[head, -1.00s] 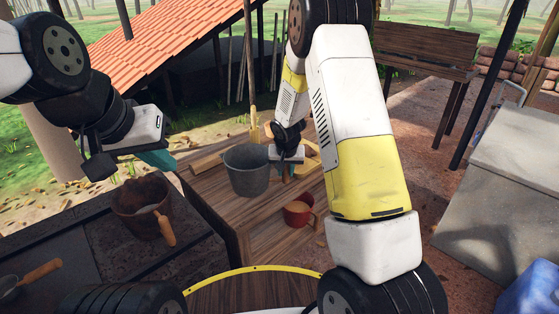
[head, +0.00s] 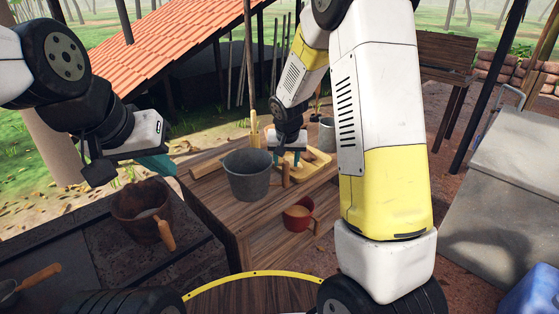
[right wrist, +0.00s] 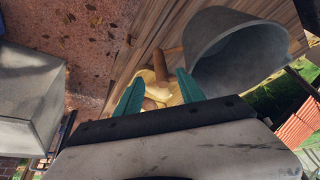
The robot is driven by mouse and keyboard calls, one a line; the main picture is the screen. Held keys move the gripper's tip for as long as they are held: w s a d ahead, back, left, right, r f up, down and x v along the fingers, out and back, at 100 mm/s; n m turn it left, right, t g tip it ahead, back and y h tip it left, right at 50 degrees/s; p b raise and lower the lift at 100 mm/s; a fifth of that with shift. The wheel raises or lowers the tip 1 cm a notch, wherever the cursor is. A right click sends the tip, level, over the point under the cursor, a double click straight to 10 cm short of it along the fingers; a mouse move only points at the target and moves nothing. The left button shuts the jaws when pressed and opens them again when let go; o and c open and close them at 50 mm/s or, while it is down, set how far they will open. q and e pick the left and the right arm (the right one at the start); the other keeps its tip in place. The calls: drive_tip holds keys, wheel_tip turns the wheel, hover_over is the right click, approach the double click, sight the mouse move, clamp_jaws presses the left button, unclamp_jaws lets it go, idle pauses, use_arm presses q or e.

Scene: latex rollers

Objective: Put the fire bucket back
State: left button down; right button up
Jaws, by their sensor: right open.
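A grey metal bucket (head: 248,175), which looks like the fire bucket, stands upright on the wooden table (head: 220,207). In the right wrist view the bucket (right wrist: 237,55) is large at the upper right, its mouth partly visible. My right gripper (head: 289,160) is just right of the bucket, pointing down, open and empty. Its teal fingers (right wrist: 158,90) show in the right wrist view with a wooden handle and a yellowish piece beyond them. My left gripper (head: 155,158) hangs at the left, away from the bucket; its fingers overlap, so its opening is unclear.
A red pot (head: 297,216) with a wooden handle is near the table's front. A yellow wooden frame (head: 316,163) and a second grey container (head: 327,134) are behind my right gripper. A rusty pot (head: 140,213) stands on the dark surface at left. A stone block (head: 505,165) is at right.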

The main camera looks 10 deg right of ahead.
drive_tip(key=s+d+r, duration=0.2)
drive_tip(key=s+r, duration=0.5)
drive_tip(key=r, duration=0.3)
drive_tip(key=s+r+n+y, duration=0.1)
drive_tip(key=s+r, duration=0.4)
drive_tip(key=s, duration=0.6)
drive_tip(key=s+r+n+t+y, duration=0.1)
drive_tip(key=s+r, duration=0.4)
drive_tip(key=s, duration=0.6)
drive_tip(key=shift+s+r+t+y, duration=0.2)
drive_tip(key=shift+t+y, duration=0.1)
drive_tip(key=shift+y, duration=0.1)
